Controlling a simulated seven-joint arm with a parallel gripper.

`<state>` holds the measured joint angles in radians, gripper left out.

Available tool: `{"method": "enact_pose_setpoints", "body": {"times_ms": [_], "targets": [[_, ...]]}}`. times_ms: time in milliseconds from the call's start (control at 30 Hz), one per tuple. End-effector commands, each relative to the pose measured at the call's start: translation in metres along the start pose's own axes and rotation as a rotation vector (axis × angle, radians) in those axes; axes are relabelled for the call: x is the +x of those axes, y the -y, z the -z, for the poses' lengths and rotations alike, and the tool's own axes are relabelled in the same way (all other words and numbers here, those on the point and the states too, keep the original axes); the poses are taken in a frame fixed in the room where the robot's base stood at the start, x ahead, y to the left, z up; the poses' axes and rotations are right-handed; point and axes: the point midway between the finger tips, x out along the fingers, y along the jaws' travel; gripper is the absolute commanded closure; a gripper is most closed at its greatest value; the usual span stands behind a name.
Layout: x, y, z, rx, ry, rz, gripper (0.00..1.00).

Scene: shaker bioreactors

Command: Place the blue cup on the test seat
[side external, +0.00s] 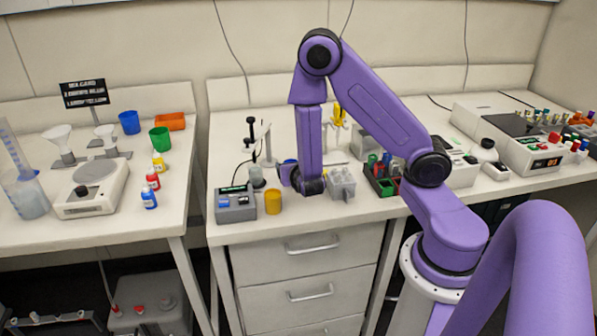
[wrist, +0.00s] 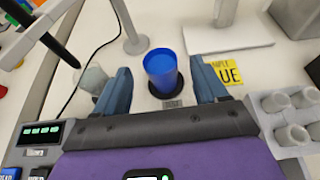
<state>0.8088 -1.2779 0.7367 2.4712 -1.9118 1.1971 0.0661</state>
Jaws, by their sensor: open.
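The blue cup (wrist: 160,68) stands upright on a dark round base (wrist: 166,94) with a small grey plate at its front. My gripper (wrist: 161,66) is open, with one finger on each side of the cup and a visible gap on both sides. In the side external view, a bit of a blue cup (side external: 289,162) shows behind my gripper (side external: 288,176), which is low over the right bench. A yellow card (wrist: 224,73) reading "UE" lies right of the base. I cannot tell whether the dark base is the test seat.
A grey device with a display (side external: 236,203) and a yellow cup (side external: 272,202) stand at the bench front. A grey block with round wells (side external: 342,184) is close on the right. A stand (wrist: 133,43) rises behind left. Another blue cup (side external: 129,122) is on the left bench.

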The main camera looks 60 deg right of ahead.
Motion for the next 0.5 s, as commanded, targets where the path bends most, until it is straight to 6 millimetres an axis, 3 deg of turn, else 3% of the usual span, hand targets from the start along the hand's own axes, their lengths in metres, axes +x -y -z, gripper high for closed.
{"method": "enact_pose_setpoints", "body": {"times_ms": [233,500], "targets": [[-0.051,-0.001,0.000,-0.001,0.000,-0.008,0.28],[-0.070,0.000,-0.001,0.001,0.002,-0.002,0.28]]}}
